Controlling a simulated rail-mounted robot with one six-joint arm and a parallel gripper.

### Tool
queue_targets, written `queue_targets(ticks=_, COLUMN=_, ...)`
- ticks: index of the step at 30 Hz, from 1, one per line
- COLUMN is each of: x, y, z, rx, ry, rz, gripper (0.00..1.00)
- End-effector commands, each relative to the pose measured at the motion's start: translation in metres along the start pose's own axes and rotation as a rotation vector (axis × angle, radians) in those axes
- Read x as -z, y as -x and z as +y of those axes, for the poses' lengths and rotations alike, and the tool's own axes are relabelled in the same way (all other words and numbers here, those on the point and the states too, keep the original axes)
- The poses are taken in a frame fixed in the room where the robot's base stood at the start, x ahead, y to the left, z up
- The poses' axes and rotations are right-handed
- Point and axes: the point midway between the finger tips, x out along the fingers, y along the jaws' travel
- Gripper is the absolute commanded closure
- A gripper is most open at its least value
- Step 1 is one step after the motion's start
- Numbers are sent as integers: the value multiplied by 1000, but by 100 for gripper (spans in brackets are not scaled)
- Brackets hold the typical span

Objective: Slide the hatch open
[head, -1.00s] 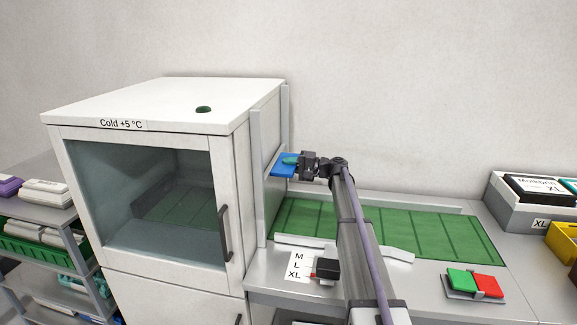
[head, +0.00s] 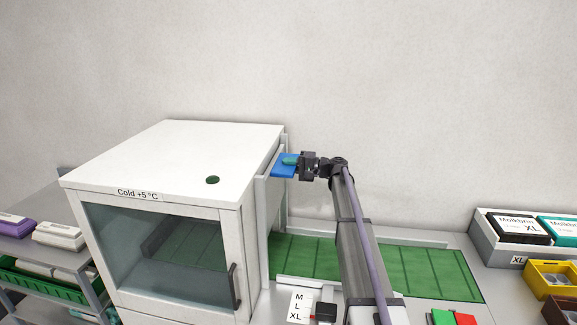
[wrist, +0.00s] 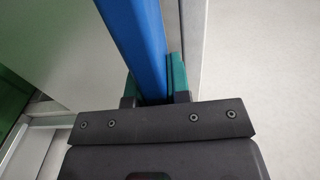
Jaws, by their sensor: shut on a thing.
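The white cold cabinet (head: 150,260), labelled "Cold +5 °C", stands at the left in the head view. Upright grey rails (head: 263,230) frame the hatch on its right side. The blue hatch handle (head: 283,170) sticks out to the right near the top of the front rail. My gripper (head: 292,161) is shut on this handle, with the arm reaching up from the lower right. In the wrist view the blue handle (wrist: 130,30) runs between the teal finger pads. The hatch panel is seen nearly edge-on, so how wide the opening is cannot be told.
A green belt (head: 420,270) lies on the counter right of the cabinet, with low grey guides along it. A size selector marked M, L, XL (head: 299,306) and green and red buttons (head: 454,318) are at the front. Boxes in a grey tray (head: 480,245) stand at far right.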

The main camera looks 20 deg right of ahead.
Motion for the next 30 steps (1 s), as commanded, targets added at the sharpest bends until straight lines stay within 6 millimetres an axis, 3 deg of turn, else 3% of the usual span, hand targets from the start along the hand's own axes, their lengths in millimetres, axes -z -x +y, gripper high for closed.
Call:
queue_targets(ticks=11, x=0, y=0, z=-3, rx=1, ry=0, rz=2, gripper=100)
queue_targets(ticks=12, x=0, y=0, z=-2, rx=1, ry=0, rz=2, gripper=79)
queue_targets(ticks=19, x=0, y=0, z=-2, rx=0, ry=0, rz=1, gripper=57)
queue_targets(ticks=26, x=0, y=1, z=-2, rx=0, ry=0, rz=1, gripper=57)
queue_targets(ticks=30, x=0, y=17, z=-2, rx=0, ry=0, rz=2, gripper=57)
